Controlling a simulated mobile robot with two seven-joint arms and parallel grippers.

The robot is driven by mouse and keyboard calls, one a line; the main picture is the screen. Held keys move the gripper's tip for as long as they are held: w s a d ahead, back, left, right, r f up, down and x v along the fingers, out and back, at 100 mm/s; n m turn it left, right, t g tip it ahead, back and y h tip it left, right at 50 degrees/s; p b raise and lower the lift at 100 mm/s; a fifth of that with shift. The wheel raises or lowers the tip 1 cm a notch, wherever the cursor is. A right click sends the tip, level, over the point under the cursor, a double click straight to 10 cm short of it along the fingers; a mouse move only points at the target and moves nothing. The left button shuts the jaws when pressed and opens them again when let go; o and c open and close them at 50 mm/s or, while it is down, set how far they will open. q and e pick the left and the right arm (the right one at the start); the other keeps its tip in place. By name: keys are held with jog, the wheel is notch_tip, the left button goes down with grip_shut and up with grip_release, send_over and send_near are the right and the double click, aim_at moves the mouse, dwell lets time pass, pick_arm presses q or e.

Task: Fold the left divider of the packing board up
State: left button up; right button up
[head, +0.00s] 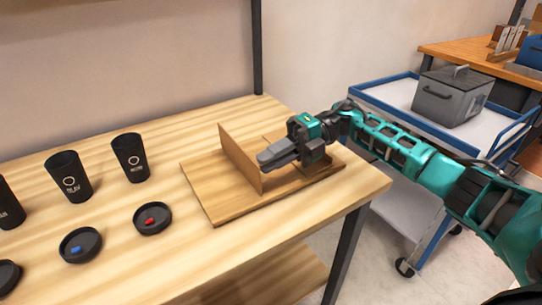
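The packing board (205,195) is a flat wooden panel lying near the right end of the table. Its left divider (238,160) is a thin wooden panel that stands roughly upright across the board. My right gripper (264,160) is low over the board on the right side of this divider, fingers pointing left. The fingertips are at or very near the divider's right face; I cannot tell whether they touch. The fingers lie together with no gap visible and nothing between them. The board's right part is largely hidden behind the gripper. My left gripper is not in view.
Black cups (131,158) and black lids (152,218) stand on the table (190,265) left of the board. A blue-edged cart (385,95) with a grey lidded box (452,97) is beyond the table's right edge, behind my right arm.

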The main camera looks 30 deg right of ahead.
jog(key=shift+o, duration=1.4)
jog(key=shift+f, duration=0.15)
jog(key=shift+o, duration=0.3)
jog(key=d, duration=0.4)
jog(key=d+r, duration=0.1)
jog(key=d, duration=0.3)
jog(key=d+r+b, duration=0.1)
jog(key=d, duration=0.3)
jog(key=shift+w+r, duration=0.2)
jog(key=shift+r, duration=0.05)
jog(key=shift+d, duration=0.3)
